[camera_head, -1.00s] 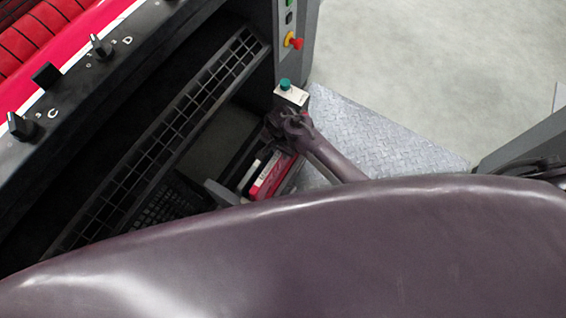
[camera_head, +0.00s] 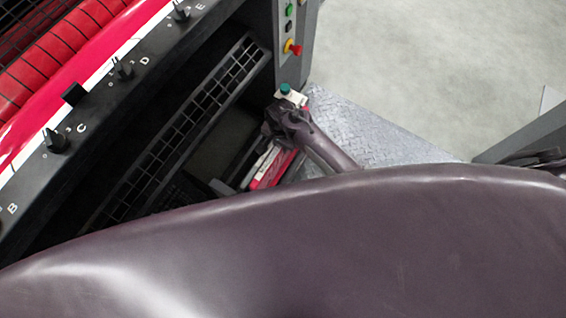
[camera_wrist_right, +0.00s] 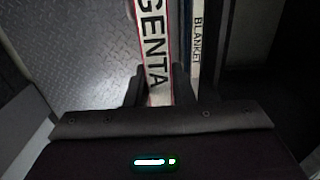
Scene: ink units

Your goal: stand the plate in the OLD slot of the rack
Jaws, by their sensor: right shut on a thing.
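My right gripper (camera_head: 274,143) is beside the press. In the right wrist view its two dark fingers (camera_wrist_right: 168,88) stand on either side of a narrow white strip with red edges, lettered "GENTA" in the part that shows. I take this strip to be the edge of the plate (camera_wrist_right: 157,40), and the gripper is shut on it. In the head view a red and white piece (camera_head: 272,170) shows just below the gripper. A thinner pale strip lettered "BLANKET" (camera_wrist_right: 196,45) is close to its right in the wrist view. I see no OLD label, and I cannot make out the rack's slots. My left gripper is out of view.
The press has a knob console (camera_head: 100,95) and a black grid step (camera_head: 190,115) at left. A post with a red stop button (camera_head: 293,48) and a box with a green button (camera_head: 287,90) are near the gripper. Checkered floor plate (camera_head: 370,130) lies to the right.

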